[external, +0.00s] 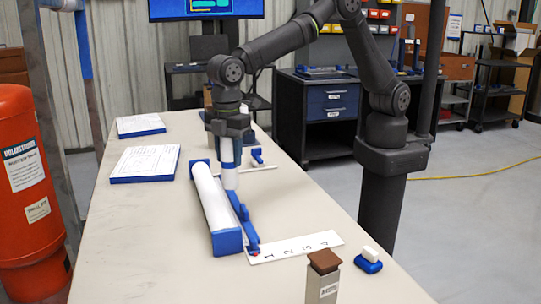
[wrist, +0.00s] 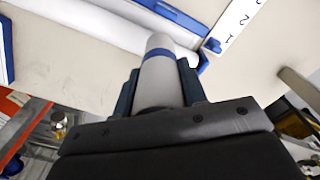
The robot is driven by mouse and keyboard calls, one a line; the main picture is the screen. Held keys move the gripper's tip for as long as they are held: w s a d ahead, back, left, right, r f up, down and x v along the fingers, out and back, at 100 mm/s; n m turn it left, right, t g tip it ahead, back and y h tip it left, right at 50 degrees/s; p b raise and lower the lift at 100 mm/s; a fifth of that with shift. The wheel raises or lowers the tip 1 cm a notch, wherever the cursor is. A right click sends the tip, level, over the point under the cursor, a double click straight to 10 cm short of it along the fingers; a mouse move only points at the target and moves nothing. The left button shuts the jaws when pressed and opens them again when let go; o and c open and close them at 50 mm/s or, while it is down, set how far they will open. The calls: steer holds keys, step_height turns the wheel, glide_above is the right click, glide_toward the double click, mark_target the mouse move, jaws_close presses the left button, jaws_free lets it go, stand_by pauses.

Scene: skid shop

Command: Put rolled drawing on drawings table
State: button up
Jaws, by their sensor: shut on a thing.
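The rolled drawing is a white tube with a blue band (external: 229,178). My gripper (external: 228,134) is shut on its upper part and holds it upright over the drawings table (external: 155,245). In the wrist view the rolled drawing (wrist: 160,78) sticks out between my gripper's fingers (wrist: 160,88), its banded end away from me. Its lower end is just beside a long white roll in a blue holder (external: 213,205) and a blue bar (external: 244,217). I cannot tell whether that end touches the table.
A numbered white strip (external: 294,247) lies right of the roll. A blue-and-white block (external: 369,260) and a brown-topped post (external: 323,278) stand near the front right. Two drawing pads (external: 145,163) (external: 140,125) lie at the back left. The table's front left is clear.

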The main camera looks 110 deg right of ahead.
steer(key=s+d+r+m, duration=0.1)
steer(key=s+d+m, duration=0.2)
steer(key=d+m, duration=0.45)
steer(key=s+d+m, duration=0.3)
steer(key=d+m, duration=0.1)
steer(key=d, duration=0.7)
steer(key=w+a+f, duration=0.1)
steer(key=w+a, duration=0.1)
steer(key=a, duration=1.8)
steer(key=w+a+f, duration=0.1)
steer(key=a, duration=1.9)
steer(key=shift+s+a+f, duration=0.35)
steer(key=shift+a+f, duration=1.5)
steer(key=shift+s+a+f, duration=0.3)
steer(key=shift+a+f, duration=1.5)
steer(key=shift+s+a+f, duration=0.35)
steer(key=shift+a+f, duration=1.5)
steer(key=shift+f, duration=0.1)
